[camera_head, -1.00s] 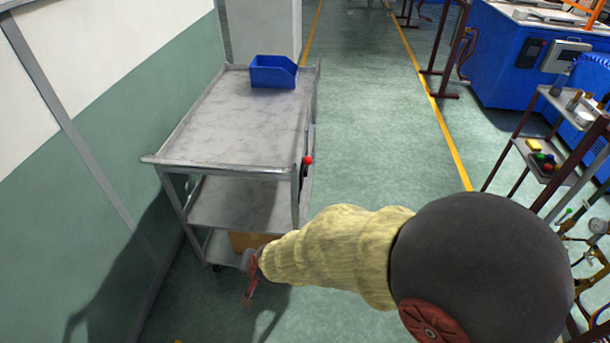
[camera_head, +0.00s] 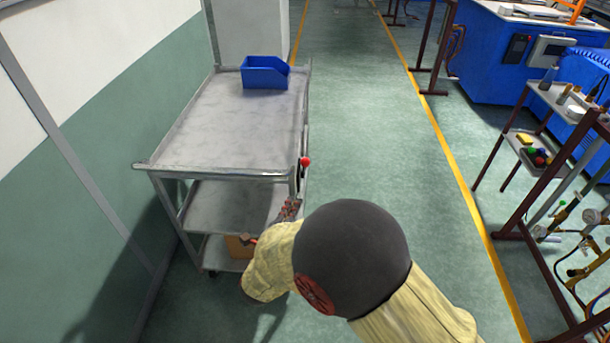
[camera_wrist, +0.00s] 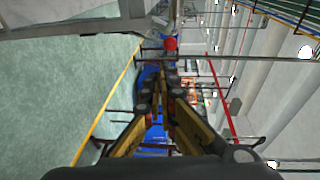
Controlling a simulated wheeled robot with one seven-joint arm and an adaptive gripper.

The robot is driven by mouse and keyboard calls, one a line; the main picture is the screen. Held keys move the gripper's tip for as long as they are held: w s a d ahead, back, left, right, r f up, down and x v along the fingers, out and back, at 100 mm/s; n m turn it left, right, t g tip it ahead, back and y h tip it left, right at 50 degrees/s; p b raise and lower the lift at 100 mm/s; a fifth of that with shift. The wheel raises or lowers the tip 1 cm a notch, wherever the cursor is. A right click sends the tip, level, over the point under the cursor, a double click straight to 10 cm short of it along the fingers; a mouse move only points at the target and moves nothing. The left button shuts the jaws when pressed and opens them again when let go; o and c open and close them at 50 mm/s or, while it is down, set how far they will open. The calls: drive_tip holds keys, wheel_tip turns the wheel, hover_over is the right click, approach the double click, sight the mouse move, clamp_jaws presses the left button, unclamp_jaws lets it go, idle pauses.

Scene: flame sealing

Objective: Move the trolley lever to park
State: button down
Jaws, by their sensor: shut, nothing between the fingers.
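The grey metal trolley (camera_head: 240,125) stands along the wall, left of centre in the head view. Its lever has a red ball knob (camera_head: 305,161) and sits upright at the trolley's near right corner, just below the top shelf's level. The red knob also shows in the wrist view (camera_wrist: 170,44), beyond my fingertips. My gripper (camera_head: 291,207) is shut and empty, just below the lever in the head view, beside the trolley's right side. In the wrist view my fingers (camera_wrist: 165,82) point toward the knob. Contact with the lever cannot be made out. My forearm hides part of the trolley's lower right.
A blue bin (camera_head: 265,73) sits at the far end of the trolley top. A cardboard box (camera_head: 238,247) lies on the bottom shelf. A rack with tools and gauges (camera_head: 540,150) stands at the right. The green floor between is clear.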

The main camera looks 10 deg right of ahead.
idle(0.3)
drive_tip(key=r+b+x, duration=0.1)
drive_tip(key=b+x, duration=0.2)
drive_tip(key=x, duration=1)
drive_tip(key=shift+w+d, duration=0.25)
drive_tip(key=shift+w, duration=0.2)
drive_tip(key=shift+w+d+r+g+p, duration=0.15)
drive_tip(key=shift+w+r+g+p, duration=0.2)
drive_tip(key=shift+p, duration=0.3)
